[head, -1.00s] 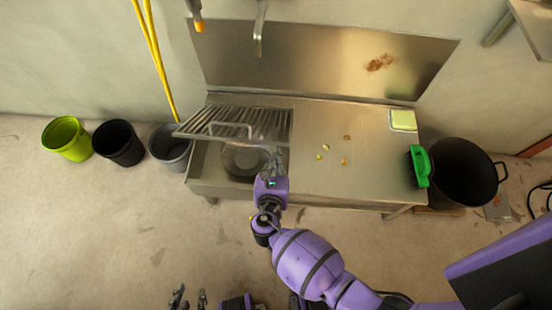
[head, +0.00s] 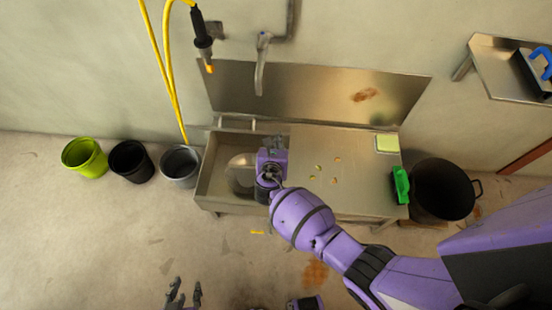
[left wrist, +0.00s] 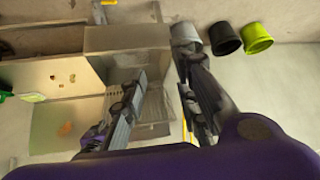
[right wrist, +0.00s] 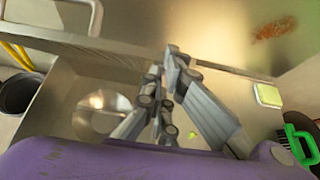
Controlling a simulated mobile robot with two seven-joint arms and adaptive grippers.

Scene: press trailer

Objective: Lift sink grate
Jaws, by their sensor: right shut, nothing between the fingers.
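The sink grate (head: 237,127) shows almost edge-on in the head view, raised along the back of the basin. In the left wrist view the slatted grate (left wrist: 152,118) stands up near the wall behind the basin. The basin (head: 222,180) is uncovered, with a round metal object (head: 241,172) inside. My right gripper (head: 277,141) is over the basin's right edge; in the right wrist view its fingertips (right wrist: 171,54) are together and empty. My left gripper (head: 184,291) is open and empty, low in the head view and well in front of the sink.
Food scraps (head: 317,168) lie on the steel counter (head: 345,190), with a sponge (head: 387,143) and green-handled brush (head: 400,185) at its right. A black pot (head: 441,190) stands right. Several buckets (head: 131,161) stand left. A spray hose (head: 202,40) and tap (head: 260,65) hang above.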

